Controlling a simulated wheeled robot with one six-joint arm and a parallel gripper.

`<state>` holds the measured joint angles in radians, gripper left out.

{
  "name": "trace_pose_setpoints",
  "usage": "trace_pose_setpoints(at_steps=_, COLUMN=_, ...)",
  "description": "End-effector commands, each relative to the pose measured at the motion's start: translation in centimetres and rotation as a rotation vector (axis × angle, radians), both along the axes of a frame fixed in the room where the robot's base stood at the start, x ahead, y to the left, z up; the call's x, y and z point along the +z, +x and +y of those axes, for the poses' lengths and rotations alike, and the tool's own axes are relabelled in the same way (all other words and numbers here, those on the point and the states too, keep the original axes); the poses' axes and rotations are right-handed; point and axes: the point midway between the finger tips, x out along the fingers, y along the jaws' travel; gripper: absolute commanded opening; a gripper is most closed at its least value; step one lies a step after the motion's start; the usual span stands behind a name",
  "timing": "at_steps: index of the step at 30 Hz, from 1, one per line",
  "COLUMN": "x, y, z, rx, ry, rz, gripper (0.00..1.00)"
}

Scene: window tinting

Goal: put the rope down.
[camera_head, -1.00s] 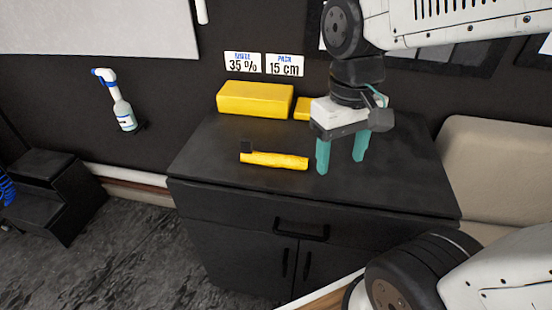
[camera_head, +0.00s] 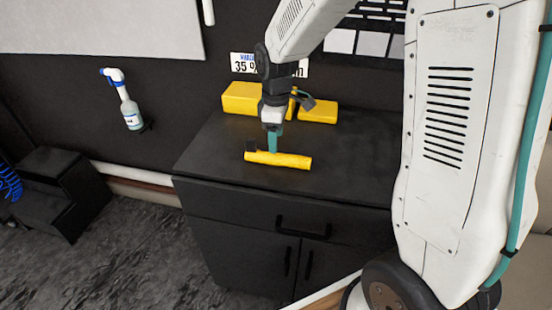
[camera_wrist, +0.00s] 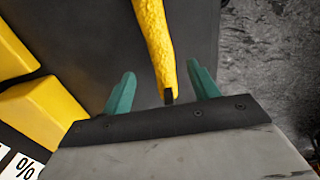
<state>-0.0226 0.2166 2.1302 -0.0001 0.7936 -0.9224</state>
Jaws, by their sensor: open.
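The rope shows as a yellow, lumpy, straight length (camera_head: 285,160) lying on the dark cabinet top (camera_head: 340,185), with a black piece at its left end. My gripper (camera_head: 273,148) points down at the rope, close behind its left half. In the wrist view the rope (camera_wrist: 152,35) runs between the two teal fingers of my gripper (camera_wrist: 161,72), with its black-tipped end nearest. The fingers stand apart, with gaps on both sides of the rope. I cannot tell how far the fingertips are above the cabinet top.
Yellow boxes (camera_head: 240,98) (camera_head: 318,112) stand at the back of the cabinet against the dark wall, below white labels (camera_head: 243,63). A spray bottle (camera_head: 131,112) is on the wall at left. Black steps (camera_head: 62,190) stand on the floor. The cabinet's front top is clear.

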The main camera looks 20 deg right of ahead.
Motion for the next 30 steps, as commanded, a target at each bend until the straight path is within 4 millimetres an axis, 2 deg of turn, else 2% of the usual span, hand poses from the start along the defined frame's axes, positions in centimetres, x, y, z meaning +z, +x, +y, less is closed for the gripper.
trace_pose_setpoints(at_steps=13, x=-6.0, y=-0.2, z=0.3, rx=-0.003, ry=-0.001, rz=0.004, gripper=0.60)
trace_pose_setpoints(at_steps=17, x=-6.9, y=-0.2, z=0.3, rx=-0.003, ry=0.000, rz=0.002, gripper=0.60)
trace_pose_setpoints(at_steps=23, x=-7.0, y=-0.2, z=0.4, rx=-0.002, ry=0.001, rz=0.001, gripper=0.60)
trace_pose_setpoints(at_steps=24, x=-7.0, y=-0.2, z=0.4, rx=-0.002, ry=0.001, rz=0.001, gripper=0.54)
trace_pose_setpoints(at_steps=29, x=-6.9, y=-0.2, z=0.4, rx=-0.002, ry=0.000, rz=0.001, gripper=0.10)
trace_pose_setpoints(at_steps=30, x=-6.9, y=-0.2, z=0.4, rx=-0.002, ry=0.000, rz=0.001, gripper=0.09)
